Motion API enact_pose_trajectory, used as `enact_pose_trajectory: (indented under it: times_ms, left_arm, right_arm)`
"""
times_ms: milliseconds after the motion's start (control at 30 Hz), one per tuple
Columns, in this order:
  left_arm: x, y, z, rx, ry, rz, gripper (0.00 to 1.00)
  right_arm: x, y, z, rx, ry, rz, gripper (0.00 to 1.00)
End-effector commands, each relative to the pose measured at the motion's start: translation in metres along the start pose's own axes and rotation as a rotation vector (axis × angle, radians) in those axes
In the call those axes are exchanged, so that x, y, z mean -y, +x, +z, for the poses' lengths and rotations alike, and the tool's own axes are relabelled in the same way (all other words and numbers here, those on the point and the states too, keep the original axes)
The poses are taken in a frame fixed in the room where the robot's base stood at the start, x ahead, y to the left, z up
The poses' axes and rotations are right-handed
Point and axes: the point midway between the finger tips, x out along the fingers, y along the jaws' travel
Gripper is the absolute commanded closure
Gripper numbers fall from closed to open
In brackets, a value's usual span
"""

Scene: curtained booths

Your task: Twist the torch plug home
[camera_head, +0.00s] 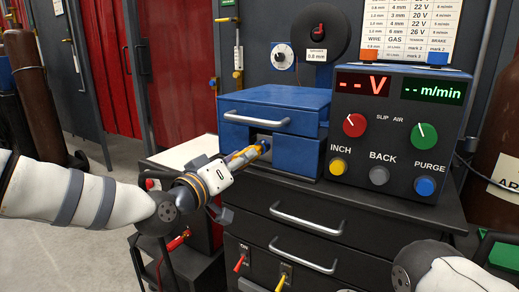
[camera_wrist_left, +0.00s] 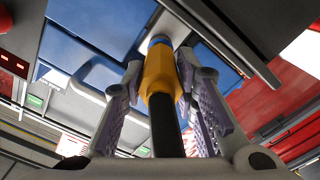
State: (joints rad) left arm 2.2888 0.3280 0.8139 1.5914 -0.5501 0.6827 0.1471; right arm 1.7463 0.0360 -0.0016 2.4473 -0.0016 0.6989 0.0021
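The torch plug (camera_head: 243,157) is a yellow piece at the front of the blue wire feeder (camera_head: 296,154). In the left wrist view, the plug (camera_wrist_left: 159,76) has a yellow faceted body, with a black cable (camera_wrist_left: 166,128) running back from it. Its far end meets a blue ring (camera_wrist_left: 159,41) at the feeder's socket; how deep it sits is hidden. My left gripper (camera_head: 236,160) reaches in from the left, its fingers either side of the yellow body and apparently closed on it. In the wrist view, the left gripper's pads (camera_wrist_left: 160,92) flank the plug. My right gripper is out of frame.
A control box (camera_head: 388,135) with red and green knobs and several buttons stands right of the feeder, its displays showing dashes. Below is a dark cabinet (camera_head: 318,222) with silver drawer handles. Gas cylinders stand at both sides. Open floor lies at left.

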Motion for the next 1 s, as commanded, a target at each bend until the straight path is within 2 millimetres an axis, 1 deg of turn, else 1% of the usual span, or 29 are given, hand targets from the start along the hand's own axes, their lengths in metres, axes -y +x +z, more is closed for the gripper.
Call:
enact_pose_trajectory:
  times_ms: [267,333,433,833,867,900,933,1000]
  left_arm:
    - [0.0,0.001,0.0,-0.001,0.0,0.0,1.0]
    - [-0.001,0.001,-0.001,-0.001,0.023,0.0,1.0]
    - [-0.003,0.001,-0.003,-0.003,0.132,0.002,1.0]
    - [-0.004,0.001,-0.004,-0.004,0.614,0.002,1.0]
    - [-0.001,0.001,-0.002,-0.003,0.603,0.001,0.67]
    - [0.0,0.001,-0.001,-0.001,0.598,0.0,0.57]
    - [0.0,0.001,0.0,-0.001,0.597,0.0,0.51]
    - [0.001,0.001,0.001,0.0,0.595,-0.001,0.5]
  right_arm:
    - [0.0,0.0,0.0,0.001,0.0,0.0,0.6]
    - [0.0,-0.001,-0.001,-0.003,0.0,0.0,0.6]
    - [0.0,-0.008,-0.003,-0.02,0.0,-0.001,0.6]
    - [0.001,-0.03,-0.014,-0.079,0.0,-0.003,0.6]
    - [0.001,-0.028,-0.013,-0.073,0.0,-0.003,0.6]
    - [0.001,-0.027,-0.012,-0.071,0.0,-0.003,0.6]
    - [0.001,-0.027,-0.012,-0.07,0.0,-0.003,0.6]
    - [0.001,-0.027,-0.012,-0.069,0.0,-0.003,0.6]
